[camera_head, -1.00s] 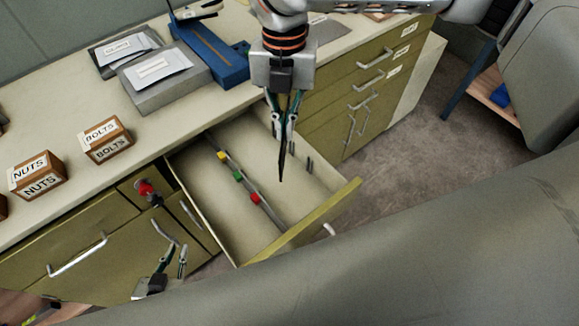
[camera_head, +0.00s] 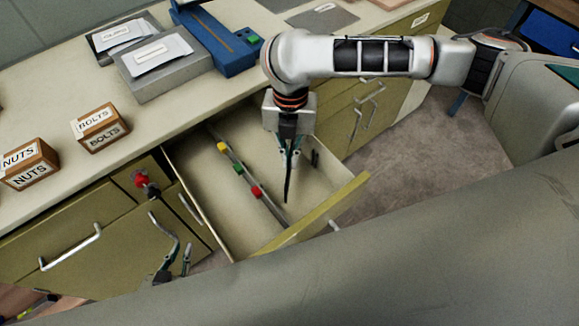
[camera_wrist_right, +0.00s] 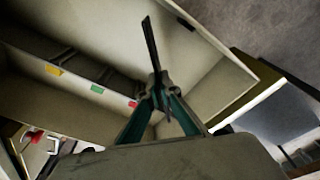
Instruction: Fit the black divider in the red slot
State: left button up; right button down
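The black divider (camera_head: 288,184) hangs on edge, pointing down, in my right gripper (camera_head: 288,158), which is shut on its upper end. They are over the open drawer (camera_head: 330,203), to the right of the red slot marker (camera_head: 257,191). In the right wrist view the divider (camera_wrist_right: 152,45) sticks out beyond the fingertips, and the red marker (camera_wrist_right: 132,104) lies left of the fingers. Whether the divider's lower end touches the drawer floor cannot be told. My left gripper (camera_head: 171,232) is open and empty in front of the cabinet, left of the drawer.
A rail in the drawer also carries a green marker (camera_head: 238,169) and a yellow marker (camera_head: 222,147). A red knob (camera_head: 140,179) sits on the cabinet front. Boxes of nuts (camera_head: 28,165) and bolts (camera_head: 100,129) stand on the counter.

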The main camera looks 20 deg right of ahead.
jog(key=shift+f, duration=0.2)
notch_tip(320, 180, down, 4)
jog(key=shift+b, duration=0.6)
jog(key=c, duration=2.3)
grip_release()
